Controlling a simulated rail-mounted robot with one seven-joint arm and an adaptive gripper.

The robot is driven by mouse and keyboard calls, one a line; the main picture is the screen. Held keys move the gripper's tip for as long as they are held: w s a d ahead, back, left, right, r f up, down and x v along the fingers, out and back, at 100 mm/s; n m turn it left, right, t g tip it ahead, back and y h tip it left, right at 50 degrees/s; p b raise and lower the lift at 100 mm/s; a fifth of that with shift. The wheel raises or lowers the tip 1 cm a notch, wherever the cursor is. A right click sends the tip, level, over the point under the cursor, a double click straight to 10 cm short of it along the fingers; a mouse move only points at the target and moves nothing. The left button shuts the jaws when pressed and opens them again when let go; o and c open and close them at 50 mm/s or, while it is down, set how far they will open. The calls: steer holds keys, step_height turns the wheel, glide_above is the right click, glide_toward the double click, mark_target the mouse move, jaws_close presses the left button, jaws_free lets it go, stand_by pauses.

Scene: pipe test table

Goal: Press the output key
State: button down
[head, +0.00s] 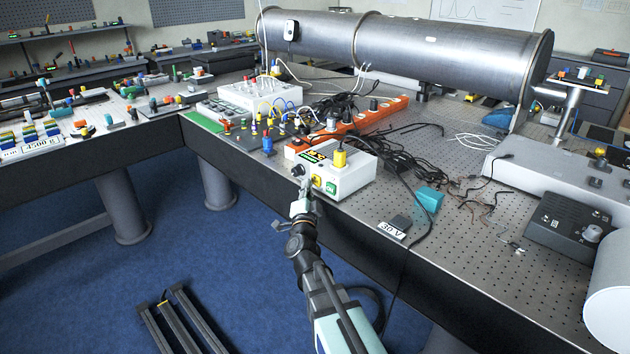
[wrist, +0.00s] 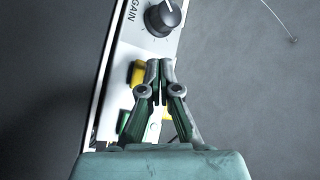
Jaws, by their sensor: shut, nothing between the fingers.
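In the wrist view the GAIN knob (wrist: 163,17) is at the top, with the yellow key (wrist: 137,75) and green key (wrist: 122,122) below, partly behind my fingers. No OUTPUT label is legible. My gripper (head: 303,190) is shut and empty in front of that face; its fingertips (wrist: 159,66) overlap the yellow key's right side. I cannot tell whether they touch it.
An orange power strip (head: 380,114) and black cables (head: 405,160) lie behind the box. A teal block (head: 429,199) and a 30 V label (head: 391,230) are to its right. A large metal cylinder (head: 440,55) spans the back. Open blue floor (head: 245,245) lies left of my arm.

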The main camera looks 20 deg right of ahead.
steer(key=s+a+p, duration=0.1)
steer(key=a, duration=0.1)
steer(key=s+a+p, duration=0.1)
steer(key=a, duration=0.1)
steer(key=shift+s+a, duration=0.2)
stand_by(0.5)
stand_by(0.5)
